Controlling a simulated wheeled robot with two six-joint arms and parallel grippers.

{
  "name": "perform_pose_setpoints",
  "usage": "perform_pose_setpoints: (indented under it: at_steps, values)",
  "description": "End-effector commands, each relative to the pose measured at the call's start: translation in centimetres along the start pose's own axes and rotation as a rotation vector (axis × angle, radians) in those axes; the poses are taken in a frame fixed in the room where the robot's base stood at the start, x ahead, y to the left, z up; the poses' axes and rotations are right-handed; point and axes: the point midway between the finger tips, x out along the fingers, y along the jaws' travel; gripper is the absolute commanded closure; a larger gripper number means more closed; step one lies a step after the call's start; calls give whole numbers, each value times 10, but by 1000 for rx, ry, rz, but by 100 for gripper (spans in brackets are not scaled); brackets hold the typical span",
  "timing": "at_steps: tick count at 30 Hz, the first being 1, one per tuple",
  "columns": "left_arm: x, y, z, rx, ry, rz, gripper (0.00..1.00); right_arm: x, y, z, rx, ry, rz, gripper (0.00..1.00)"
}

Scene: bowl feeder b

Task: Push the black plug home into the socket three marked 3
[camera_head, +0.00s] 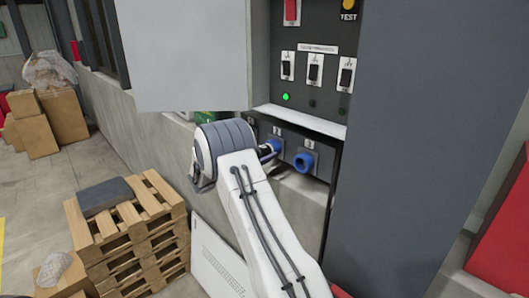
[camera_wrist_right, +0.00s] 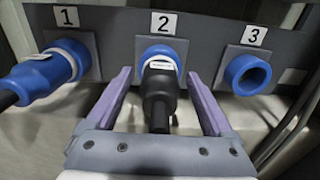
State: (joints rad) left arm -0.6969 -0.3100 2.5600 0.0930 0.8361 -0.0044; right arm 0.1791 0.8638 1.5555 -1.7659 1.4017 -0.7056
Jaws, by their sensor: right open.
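The black plug (camera_wrist_right: 160,98) sits at the socket marked 2 (camera_wrist_right: 172,50), its front end in or against the blue ring; how deep I cannot tell. The socket marked 3 (camera_wrist_right: 247,74) is an empty blue ring to its right, and it also shows in the head view (camera_head: 305,162). My right gripper (camera_wrist_right: 158,78) is open, with one finger on each side of the black plug and gaps between. In the head view my right gripper (camera_head: 268,152) is at the socket panel, partly hidden by its own wrist. My left gripper is not in view.
A blue plug (camera_wrist_right: 40,75) with a black cable is at the socket marked 1. Above the sockets is a grey switch panel (camera_head: 316,92) with a lit green lamp (camera_head: 286,97). An open grey door (camera_head: 180,55) hangs at left. Pallets (camera_head: 130,225) stand below left.

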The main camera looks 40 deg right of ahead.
Motion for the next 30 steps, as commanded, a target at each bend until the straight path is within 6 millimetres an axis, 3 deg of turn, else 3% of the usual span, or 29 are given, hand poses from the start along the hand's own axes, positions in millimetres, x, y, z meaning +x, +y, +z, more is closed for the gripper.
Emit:
perform_pose_setpoints:
  at_steps: [19, 24, 26, 30]
  values:
    - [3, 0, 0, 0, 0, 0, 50, 0, 0, 0, 0, 0, 0, 14]
    - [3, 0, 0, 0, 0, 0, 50, 0, 0, 0, 0, 0, 0, 79]
    - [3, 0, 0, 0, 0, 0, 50, 0, 0, 0, 0, 0, 0, 100]
    - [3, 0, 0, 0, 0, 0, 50, 0, 0, 0, 0, -1, 0, 100]
